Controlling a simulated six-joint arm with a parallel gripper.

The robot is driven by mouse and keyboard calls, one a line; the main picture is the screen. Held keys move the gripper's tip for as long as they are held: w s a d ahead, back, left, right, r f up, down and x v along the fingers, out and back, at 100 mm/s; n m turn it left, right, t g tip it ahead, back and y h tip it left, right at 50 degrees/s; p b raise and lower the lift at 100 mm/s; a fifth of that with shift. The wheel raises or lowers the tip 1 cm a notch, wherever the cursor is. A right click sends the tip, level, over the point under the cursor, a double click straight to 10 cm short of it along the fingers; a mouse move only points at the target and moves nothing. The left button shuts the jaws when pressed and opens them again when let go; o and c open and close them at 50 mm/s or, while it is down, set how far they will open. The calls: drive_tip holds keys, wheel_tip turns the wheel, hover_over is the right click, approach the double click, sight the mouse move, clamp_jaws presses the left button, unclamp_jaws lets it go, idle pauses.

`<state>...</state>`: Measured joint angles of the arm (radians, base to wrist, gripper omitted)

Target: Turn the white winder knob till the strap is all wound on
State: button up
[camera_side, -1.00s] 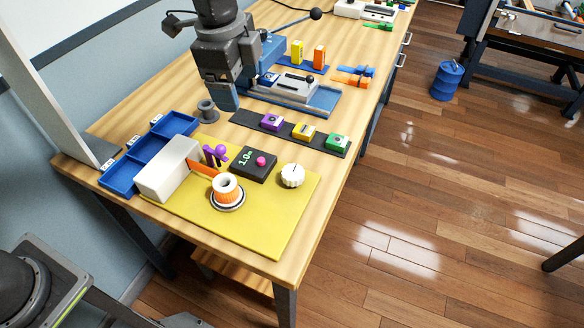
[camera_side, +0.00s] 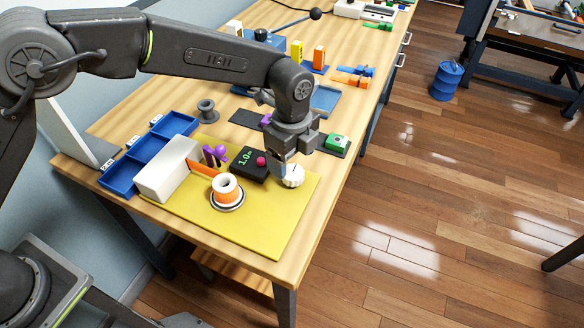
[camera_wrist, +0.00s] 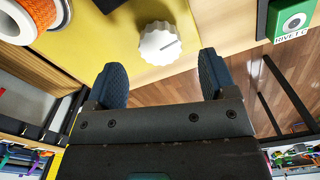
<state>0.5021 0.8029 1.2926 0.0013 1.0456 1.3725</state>
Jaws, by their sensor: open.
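My gripper (camera_side: 286,168) is beside and above the knob in the side view. Its jaws (camera_wrist: 161,80) are open in the wrist view, with the knob beyond the gap between the fingertips, not held. The orange strap (camera_side: 202,168) runs from the white box (camera_side: 168,170) to the spool (camera_side: 227,190), which carries orange windings. The spool also shows in the wrist view (camera_wrist: 30,15).
A black display box (camera_side: 250,164) with a pink button sits left of the knob, its reading partly hidden. Purple pegs (camera_side: 216,154) stand behind the strap. Blue trays (camera_side: 148,153) lie at left.

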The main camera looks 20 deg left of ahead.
sight(292, 172)
drive_tip(key=shift+f, duration=2.15)
drive_tip(key=c, duration=0.9)
